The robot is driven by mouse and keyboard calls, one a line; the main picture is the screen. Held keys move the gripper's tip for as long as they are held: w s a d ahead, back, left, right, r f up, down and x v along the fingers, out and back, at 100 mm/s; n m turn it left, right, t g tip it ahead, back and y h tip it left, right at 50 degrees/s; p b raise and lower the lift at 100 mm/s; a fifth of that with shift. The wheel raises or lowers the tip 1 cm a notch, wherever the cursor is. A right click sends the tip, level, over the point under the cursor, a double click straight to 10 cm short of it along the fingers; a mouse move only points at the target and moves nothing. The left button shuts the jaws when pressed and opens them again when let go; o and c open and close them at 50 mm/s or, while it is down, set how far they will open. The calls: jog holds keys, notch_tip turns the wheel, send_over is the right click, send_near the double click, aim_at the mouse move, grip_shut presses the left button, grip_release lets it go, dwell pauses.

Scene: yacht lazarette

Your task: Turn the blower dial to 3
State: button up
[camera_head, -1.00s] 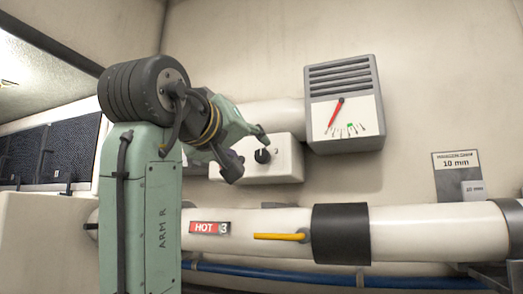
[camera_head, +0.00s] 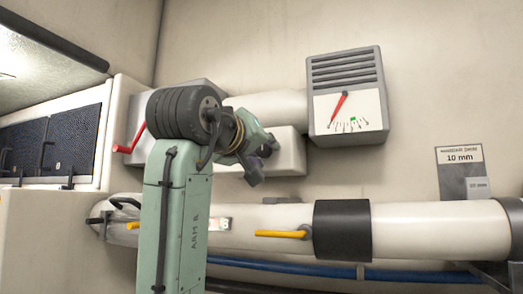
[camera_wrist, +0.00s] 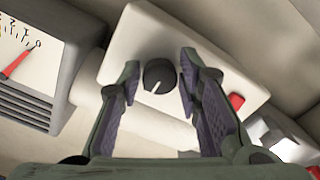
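The blower dial is a black round knob (camera_wrist: 159,76) with a white pointer line, on a white box (camera_wrist: 127,40) in the wrist view. Its pointer aims down and slightly left in that view. My gripper (camera_wrist: 159,78) is open, with one finger on each side of the knob and visible gaps to both. How deep the fingertips reach around it I cannot tell. In the head view my gripper (camera_head: 266,160) is in front of the white box (camera_head: 291,152) and hides the knob. No dial numbers are readable.
A vented gauge (camera_head: 346,95) with a red needle is right of the box; it also shows in the wrist view (camera_wrist: 38,60). A white pipe (camera_head: 430,225) with a yellow lever (camera_head: 284,234) runs below. A red-handled lever (camera_head: 130,140) is at the left.

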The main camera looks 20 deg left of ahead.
grip_shut()
jog(key=shift+m, duration=0.4)
jog(key=m, duration=0.5)
jog(key=shift+m, duration=0.3)
jog(key=m, duration=0.5)
jog(key=shift+a, duration=0.1)
jog(key=shift+m, duration=0.4)
jog(key=shift+o, duration=2.1)
grip_release()
